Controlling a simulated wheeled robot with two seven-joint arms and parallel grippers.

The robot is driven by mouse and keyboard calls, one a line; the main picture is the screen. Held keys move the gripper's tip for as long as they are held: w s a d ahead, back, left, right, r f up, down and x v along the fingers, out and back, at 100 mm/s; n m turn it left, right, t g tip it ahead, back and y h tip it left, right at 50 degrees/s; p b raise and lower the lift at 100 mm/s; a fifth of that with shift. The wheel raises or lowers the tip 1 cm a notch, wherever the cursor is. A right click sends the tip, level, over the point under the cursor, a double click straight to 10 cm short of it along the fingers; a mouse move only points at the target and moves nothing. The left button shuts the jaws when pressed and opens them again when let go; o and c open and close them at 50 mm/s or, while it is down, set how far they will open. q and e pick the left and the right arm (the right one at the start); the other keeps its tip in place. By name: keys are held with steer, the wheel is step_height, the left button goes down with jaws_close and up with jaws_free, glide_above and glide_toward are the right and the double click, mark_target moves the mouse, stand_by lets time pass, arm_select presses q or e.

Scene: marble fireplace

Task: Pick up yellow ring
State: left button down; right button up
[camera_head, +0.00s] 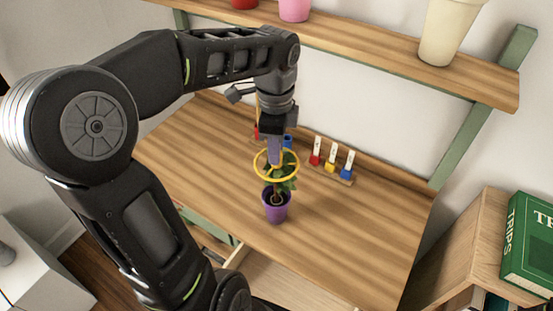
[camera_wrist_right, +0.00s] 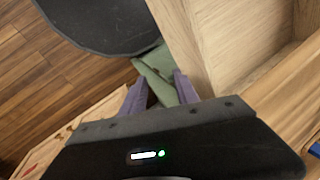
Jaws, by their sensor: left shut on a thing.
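A yellow ring (camera_head: 297,170) is at the fingertips of my left gripper (camera_head: 275,160), over the wooden desk. The gripper points down and is shut on the ring. In the head view the ring overlaps the leaves of a small plant in a purple pot (camera_head: 276,207); I cannot tell whether it still encircles them or is above them. My right gripper (camera_wrist_right: 160,82) shows in the right wrist view with its two purple fingers apart and nothing clearly between them. It is near a green and wooden furniture part.
Small stands with red, yellow and blue pieces (camera_head: 331,168) are at the back of the desk (camera_head: 370,230). More pieces are partly hidden behind my left gripper. A shelf with pots (camera_head: 450,35) hangs above. A green book (camera_head: 528,245) is at right. The desk's right front is clear.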

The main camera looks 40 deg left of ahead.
arm_select(q)
steer(key=shift+r, duration=0.45)
step_height(320, 180, up, 4)
steer(key=shift+r+b, duration=0.15)
steer(key=shift+b, duration=0.25)
step_height(320, 180, up, 5)
steer(key=p, duration=0.3)
steer(key=shift+p, duration=0.3)
